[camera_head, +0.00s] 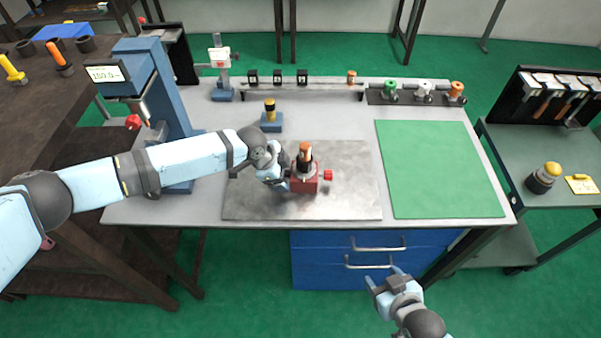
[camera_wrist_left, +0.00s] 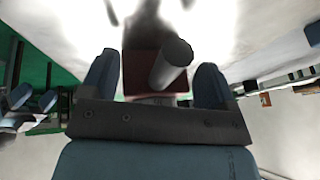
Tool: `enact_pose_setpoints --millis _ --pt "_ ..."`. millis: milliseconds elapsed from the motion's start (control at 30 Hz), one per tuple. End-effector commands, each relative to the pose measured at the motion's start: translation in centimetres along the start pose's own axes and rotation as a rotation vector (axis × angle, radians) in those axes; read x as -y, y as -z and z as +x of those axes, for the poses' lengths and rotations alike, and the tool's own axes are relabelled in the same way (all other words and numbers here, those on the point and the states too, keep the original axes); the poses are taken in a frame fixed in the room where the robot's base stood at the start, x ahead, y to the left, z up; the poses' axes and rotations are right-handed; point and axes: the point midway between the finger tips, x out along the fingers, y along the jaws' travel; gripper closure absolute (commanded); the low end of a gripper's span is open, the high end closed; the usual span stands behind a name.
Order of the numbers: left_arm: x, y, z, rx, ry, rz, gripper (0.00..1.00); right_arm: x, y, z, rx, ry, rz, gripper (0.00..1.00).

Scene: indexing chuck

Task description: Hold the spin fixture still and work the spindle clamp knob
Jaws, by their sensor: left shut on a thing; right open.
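The spin fixture (camera_head: 303,186) is a red block on the grey metal plate at the middle of the bench. A dark collar with an orange-brown upright piece (camera_head: 305,152) stands on it. A red clamp knob (camera_head: 328,175) sticks out on its right side. My left gripper (camera_head: 286,179) is shut on the fixture from the left. In the left wrist view the dark red body (camera_wrist_left: 140,75) lies between the fingers, with a grey cylinder (camera_wrist_left: 170,63) in front of it. My right gripper (camera_head: 384,280) is open and empty, low in front of the blue drawers, away from the fixture.
The grey plate (camera_head: 350,205) is otherwise bare. A green mat (camera_head: 440,165) lies clear on the right. A blue-based stand with a yellow-black piece (camera_head: 270,115) is behind the fixture. A blue press (camera_head: 160,85) stands at left. A rack (camera_head: 415,97) holds coloured pieces at the back.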

Motion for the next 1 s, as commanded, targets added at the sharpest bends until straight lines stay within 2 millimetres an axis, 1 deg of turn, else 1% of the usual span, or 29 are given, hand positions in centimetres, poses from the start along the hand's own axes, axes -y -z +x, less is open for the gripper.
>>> enact_pose_setpoints --millis 167,200,233,267,467,567,667,900,1000 --pt "0.0 -0.1 0.0 0.001 0.001 0.000 0.45 0.0 0.0 0.0 0.000 0.000 0.000 0.40" --pt "0.0 -0.1 0.0 0.001 0.001 0.000 0.10 0.0 0.0 0.0 0.000 0.000 0.000 0.40" --pt "0.0 -0.1 0.0 0.001 0.001 0.000 0.03 0.0 0.0 0.0 0.000 0.000 0.000 0.40" --pt "0.0 -0.1 0.0 0.001 0.001 0.000 0.00 0.0 0.0 0.0 0.000 0.000 0.000 0.40" --pt "0.0 0.0 -0.1 0.000 0.001 0.000 0.00 0.0 0.0 0.0 0.000 0.000 0.000 0.40" --pt "0.1 -0.1 -0.6 0.001 0.001 -0.001 0.00 0.0 0.0 0.0 0.000 0.000 0.000 0.40" --pt "0.1 -0.1 -2.0 0.000 0.001 0.000 0.00 0.0 0.0 0.0 0.000 0.000 0.000 0.40" --pt "0.1 -0.1 -7.2 0.000 0.003 0.000 0.00 0.0 0.0 0.0 0.000 0.000 0.000 0.40" --pt "0.1 -0.1 -9.1 0.000 0.002 0.001 0.00 0.0 0.0 0.0 0.000 0.000 0.000 0.40"
